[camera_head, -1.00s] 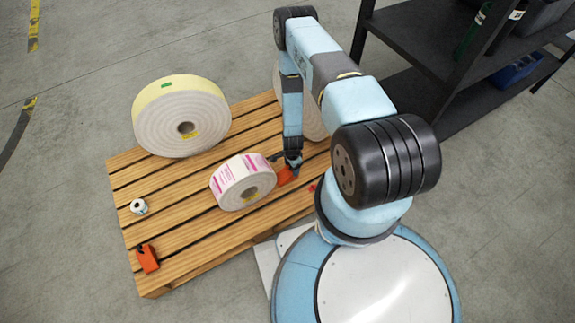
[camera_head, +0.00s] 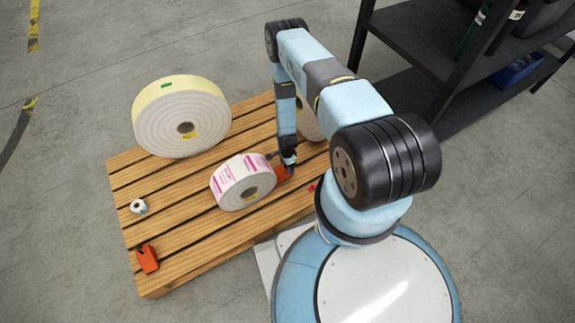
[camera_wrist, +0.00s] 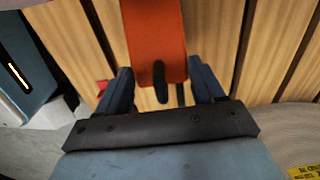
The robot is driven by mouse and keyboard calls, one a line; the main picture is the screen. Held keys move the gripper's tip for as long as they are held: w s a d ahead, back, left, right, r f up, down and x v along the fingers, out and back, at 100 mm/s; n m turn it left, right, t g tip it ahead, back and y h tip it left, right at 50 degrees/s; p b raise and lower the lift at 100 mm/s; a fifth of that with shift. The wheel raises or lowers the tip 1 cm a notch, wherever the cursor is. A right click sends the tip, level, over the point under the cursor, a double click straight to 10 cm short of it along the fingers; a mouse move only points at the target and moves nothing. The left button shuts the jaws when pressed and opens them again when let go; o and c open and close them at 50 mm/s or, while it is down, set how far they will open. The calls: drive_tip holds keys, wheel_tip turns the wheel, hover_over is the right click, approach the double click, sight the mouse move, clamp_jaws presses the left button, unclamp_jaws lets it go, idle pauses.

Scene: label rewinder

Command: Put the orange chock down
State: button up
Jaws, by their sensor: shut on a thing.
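An orange chock (camera_wrist: 155,35) is between the fingers of my gripper (camera_wrist: 160,85) in the wrist view. In the head view the held chock (camera_head: 282,173) is just above or on the slatted wooden pallet (camera_head: 190,232), close beside the right side of the pink-and-white label roll (camera_head: 243,181). My gripper (camera_head: 289,160) points down there and is shut on the chock. I cannot tell whether the chock touches the pallet or the roll. A second orange chock (camera_head: 147,259) lies at the pallet's front left corner.
A large cream roll (camera_head: 181,117) stands at the back left of the pallet. Another roll (camera_head: 308,124) stands partly behind my arm. A small white roll (camera_head: 138,206) lies at the left. A small red thing (camera_head: 312,188) is near the right edge. A dark shelf (camera_head: 440,60) stands behind.

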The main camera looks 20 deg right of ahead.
drive_tip(key=shift+f, duration=0.6)
drive_tip(key=o, duration=1)
drive_tip(key=shift+o, duration=0.2)
drive_tip(key=shift+r, duration=0.1)
wheel_tip(320, 180, up, 13)
